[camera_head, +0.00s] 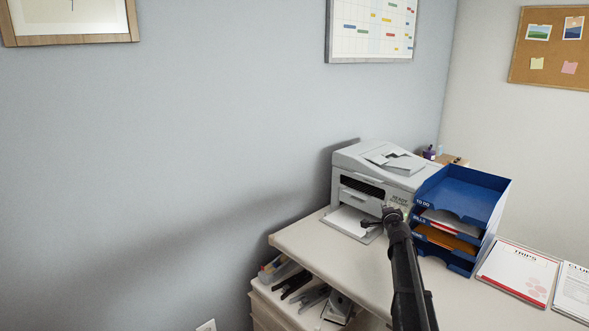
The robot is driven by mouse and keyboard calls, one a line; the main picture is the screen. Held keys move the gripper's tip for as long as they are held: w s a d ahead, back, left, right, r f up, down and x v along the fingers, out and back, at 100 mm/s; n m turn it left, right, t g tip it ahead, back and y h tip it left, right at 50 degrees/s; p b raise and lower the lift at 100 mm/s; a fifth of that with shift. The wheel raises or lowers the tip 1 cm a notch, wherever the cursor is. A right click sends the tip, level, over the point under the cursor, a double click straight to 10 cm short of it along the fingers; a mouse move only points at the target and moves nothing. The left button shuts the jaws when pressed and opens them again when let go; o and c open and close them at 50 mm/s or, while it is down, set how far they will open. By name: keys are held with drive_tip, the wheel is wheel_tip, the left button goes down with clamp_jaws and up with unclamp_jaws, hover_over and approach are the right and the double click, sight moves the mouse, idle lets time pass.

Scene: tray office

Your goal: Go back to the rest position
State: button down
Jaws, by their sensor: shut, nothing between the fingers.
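My gripper (377,221) is at the end of my black arm, which reaches up from the bottom of the head view. It is shut and seems empty, seen small and dark in front of the printer. It appears over the front right part of the grey-white printer (352,190), near the paper output tray with a white sheet (349,221). I cannot tell whether it touches the printer or the sheet. My arm hides part of the desk and some of the printer's right front.
A blue tray stack (484,186) stands close to the right of my gripper, with papers in its levels. Documents (519,272) lie on the desk (300,240) at the right. An open drawer or shelf with stationery (308,298) is below left. The wall space at left is clear.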

drive_tip(key=s+a+f+n+g+y, duration=0.35)
drive_tip(key=s+a+f+n, duration=0.2)
drive_tip(key=s+a, duration=0.4)
drive_tip(key=s+a+f+n+g+y, duration=0.35)
drive_tip(key=s+a+f+n, duration=0.2)
drive_tip(key=a, duration=0.65)
drive_tip(key=s+a+f+n+g+h, duration=0.25)
drive_tip(key=s+g, duration=0.25)
drive_tip(key=s, duration=0.8)
drive_tip(key=s+a+f+n+g+h, duration=0.25)
drive_tip(key=s+g, duration=0.25)
drive_tip(key=s, duration=0.7)
wheel_tip(320, 180, up, 16)
drive_tip(key=p, duration=1.7)
drive_tip(key=shift+d+r, duration=0.25)
drive_tip(key=shift+d, duration=0.2)
drive_tip(key=shift+w, duration=0.1)
